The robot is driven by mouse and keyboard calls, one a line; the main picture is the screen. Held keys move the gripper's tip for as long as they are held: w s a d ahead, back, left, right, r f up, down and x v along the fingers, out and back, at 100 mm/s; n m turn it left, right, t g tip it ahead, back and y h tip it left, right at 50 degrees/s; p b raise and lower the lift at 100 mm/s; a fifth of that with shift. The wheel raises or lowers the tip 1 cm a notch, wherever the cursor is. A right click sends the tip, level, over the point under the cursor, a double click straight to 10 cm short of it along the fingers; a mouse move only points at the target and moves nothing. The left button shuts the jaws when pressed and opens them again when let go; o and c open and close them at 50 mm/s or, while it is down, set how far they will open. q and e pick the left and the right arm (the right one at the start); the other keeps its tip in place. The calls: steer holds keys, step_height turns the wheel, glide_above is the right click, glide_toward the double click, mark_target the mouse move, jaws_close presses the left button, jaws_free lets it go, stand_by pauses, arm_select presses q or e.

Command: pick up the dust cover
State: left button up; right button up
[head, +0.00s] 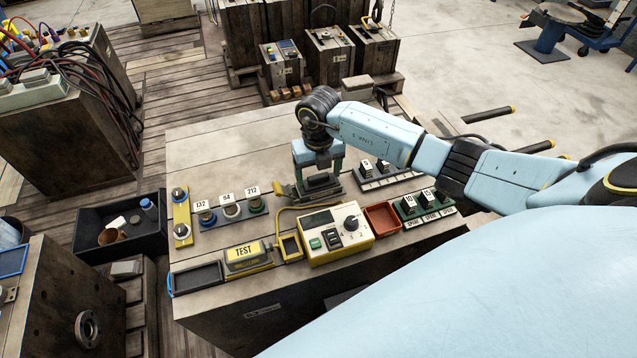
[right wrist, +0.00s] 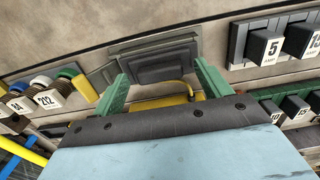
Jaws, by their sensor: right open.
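A dark grey stepped block, which looks like the dust cover (head: 321,187), lies on the workbench (head: 235,140) behind the yellow meter box. My right gripper (head: 318,172) points down directly over it. In the right wrist view the two green fingers (right wrist: 160,88) are apart, with the dark cover (right wrist: 155,62) between and beyond their tips. I cannot tell whether the fingers touch it. A yellow part shows between the fingers, in front of the cover. My left gripper is not in view.
The yellow meter box (head: 338,236) with a cable stands in front of the cover. Numbered plugs on a rack (head: 231,211) lie left, and weighted blocks on a rack (head: 383,179) lie right. A red tray (head: 381,218) is near. The bench's back left is clear.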

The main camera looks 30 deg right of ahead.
steer(key=c, duration=1.1)
steer(key=shift+r, duration=0.1)
